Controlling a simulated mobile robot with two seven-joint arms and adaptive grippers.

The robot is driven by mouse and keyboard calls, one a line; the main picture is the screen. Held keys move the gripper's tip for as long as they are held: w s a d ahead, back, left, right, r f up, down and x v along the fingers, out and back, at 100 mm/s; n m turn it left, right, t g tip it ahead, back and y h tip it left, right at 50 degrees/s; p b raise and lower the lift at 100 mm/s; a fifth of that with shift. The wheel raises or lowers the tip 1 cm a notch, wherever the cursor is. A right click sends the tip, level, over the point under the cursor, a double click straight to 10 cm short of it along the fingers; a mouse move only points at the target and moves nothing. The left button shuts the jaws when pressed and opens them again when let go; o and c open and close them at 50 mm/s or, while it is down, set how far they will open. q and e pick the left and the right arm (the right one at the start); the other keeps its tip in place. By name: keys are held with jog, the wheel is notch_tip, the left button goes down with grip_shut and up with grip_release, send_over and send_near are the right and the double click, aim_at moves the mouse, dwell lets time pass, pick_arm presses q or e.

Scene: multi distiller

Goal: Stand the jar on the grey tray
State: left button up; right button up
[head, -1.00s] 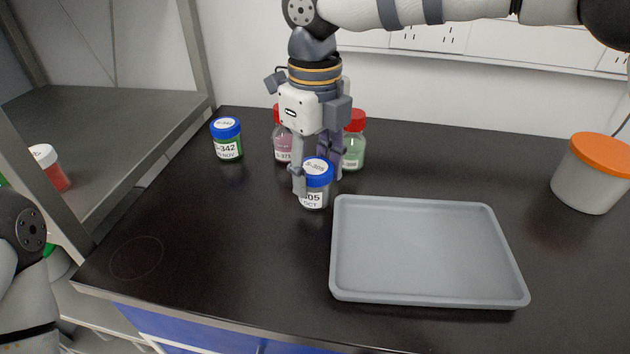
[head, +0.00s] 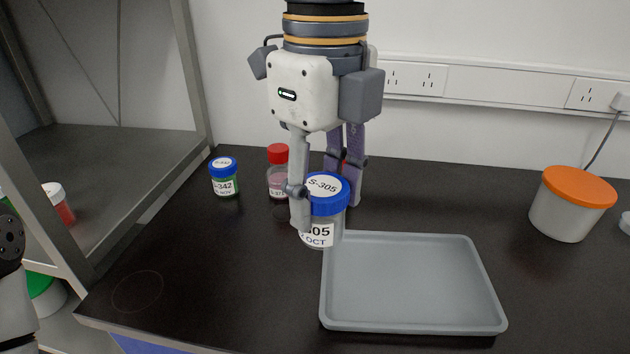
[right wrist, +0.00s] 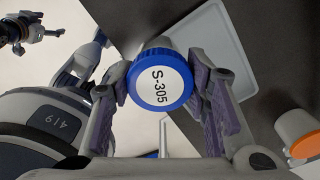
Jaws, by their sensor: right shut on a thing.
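The jar (head: 321,234) has a blue lid marked S-305 and a white label. My right gripper (head: 328,205) is shut on it and holds it upright above the counter, at the back left corner of the grey tray. In the right wrist view the jar's lid (right wrist: 160,80) sits between the two fingers (right wrist: 167,90). The grey tray (head: 410,285) lies empty on the black counter; it shows in part in the right wrist view (right wrist: 215,50). My left gripper is not in view; only part of my left arm shows at the left edge.
A blue-lidded jar marked 342 (head: 224,178) and a red-lidded jar (head: 278,177) stand behind on the left. A grey tub with an orange lid (head: 568,207) stands at the right. A metal shelf (head: 110,165) borders the left. The counter's front left is clear.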

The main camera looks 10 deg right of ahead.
jog(key=s+d+r+n, duration=0.1)
jog(key=s+r, duration=0.1)
jog(key=s, duration=0.9)
jog(key=w+d+f, duration=0.2)
jog(key=w+f, duration=0.1)
jog(key=w, duration=0.1)
jog(key=w+d+f, duration=0.2)
jog(key=w+f, duration=0.1)
jog(key=w, duration=0.1)
jog(key=w+d+f, duration=0.2)
jog(key=w+f, duration=0.2)
notch_tip(320, 180, down, 3)
jog(key=shift+w+r, duration=0.1)
jog(key=shift+f, duration=0.3)
jog(key=shift+f, duration=0.15)
jog(key=o, duration=1.2)
